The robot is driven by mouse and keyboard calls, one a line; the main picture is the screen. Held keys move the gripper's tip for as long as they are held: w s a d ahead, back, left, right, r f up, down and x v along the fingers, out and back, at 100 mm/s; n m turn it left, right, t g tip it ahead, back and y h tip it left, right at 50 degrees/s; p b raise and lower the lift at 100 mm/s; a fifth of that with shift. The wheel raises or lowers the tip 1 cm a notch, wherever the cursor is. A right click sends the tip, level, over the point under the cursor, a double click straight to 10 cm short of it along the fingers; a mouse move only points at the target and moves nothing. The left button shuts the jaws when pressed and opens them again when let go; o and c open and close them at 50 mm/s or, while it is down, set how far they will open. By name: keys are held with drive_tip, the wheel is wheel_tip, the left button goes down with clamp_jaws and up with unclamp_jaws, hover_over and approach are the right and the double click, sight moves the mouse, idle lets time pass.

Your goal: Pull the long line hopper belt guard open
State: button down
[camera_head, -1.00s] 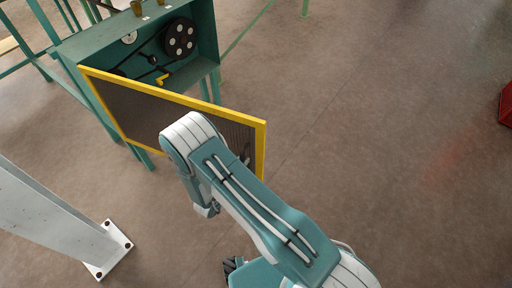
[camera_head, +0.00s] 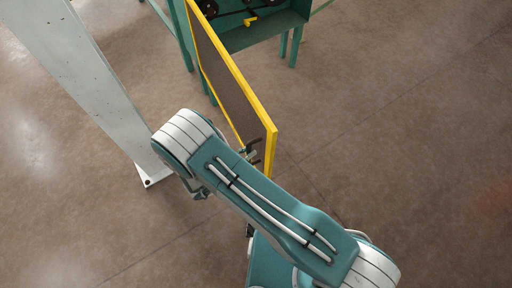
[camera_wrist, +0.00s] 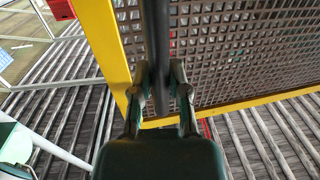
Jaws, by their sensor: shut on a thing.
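The belt guard (camera_head: 229,84) is a dark mesh panel in a yellow frame, swung well out from the teal housing (camera_head: 262,31) in the head view. Its mesh and yellow frame fill the upper part of the wrist view (camera_wrist: 240,50). A dark upright bar handle (camera_wrist: 157,50) stands in front of the mesh. My gripper (camera_wrist: 160,98) is shut on this handle near the guard's lower corner. In the head view, my arm partly hides the gripper, and a bit of it shows at the guard's near edge.
A pale steel post (camera_head: 90,80) with a bolted base stands left of the guard, closer to it in the picture than open floor is on the right. Inside the housing are dark pulleys and a yellow latch-like piece (camera_head: 250,21). The floor (camera_head: 400,110) at right is clear.

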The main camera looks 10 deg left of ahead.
drive_tip(key=shift+w+a+r, duration=0.1)
drive_tip(key=shift+a, duration=0.1)
drive_tip(key=c, duration=0.6)
unclamp_jaws()
drive_tip(key=v, duration=1.2)
